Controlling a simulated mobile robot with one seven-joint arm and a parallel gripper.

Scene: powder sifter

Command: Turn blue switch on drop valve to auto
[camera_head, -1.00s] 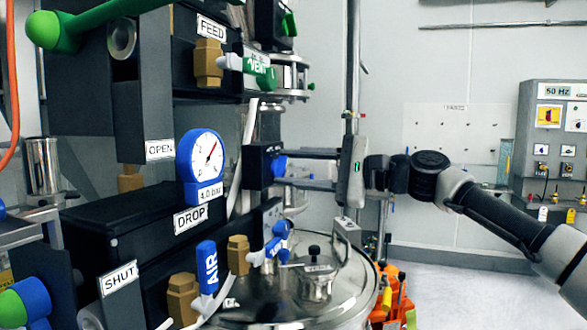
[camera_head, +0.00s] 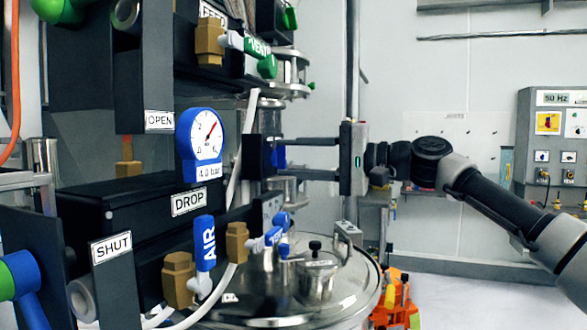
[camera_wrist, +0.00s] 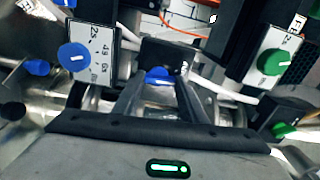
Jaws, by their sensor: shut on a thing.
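The blue switch (camera_head: 279,157) sits on the right face of a small black box (camera_head: 258,156) beside the drop valve, whose black body (camera_head: 120,205) carries the DROP label. My gripper (camera_head: 284,158) reaches in from the right with one finger above the other. Its fingertips are on either side of the switch, and it is shut on it. In the wrist view the blue switch (camera_wrist: 158,75) shows between my fingertips (camera_wrist: 158,88), in front of the black box (camera_wrist: 160,52). Its pointer and the auto mark cannot be made out.
A blue AIR handle (camera_head: 205,243) and a smaller blue valve handle (camera_head: 268,238) lie below. A steel lid (camera_head: 340,290) is under my gripper. A white hose (camera_head: 240,170) runs left of the box. Another blue knob (camera_wrist: 72,57) and a green knob (camera_wrist: 272,60) flank the wrist view.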

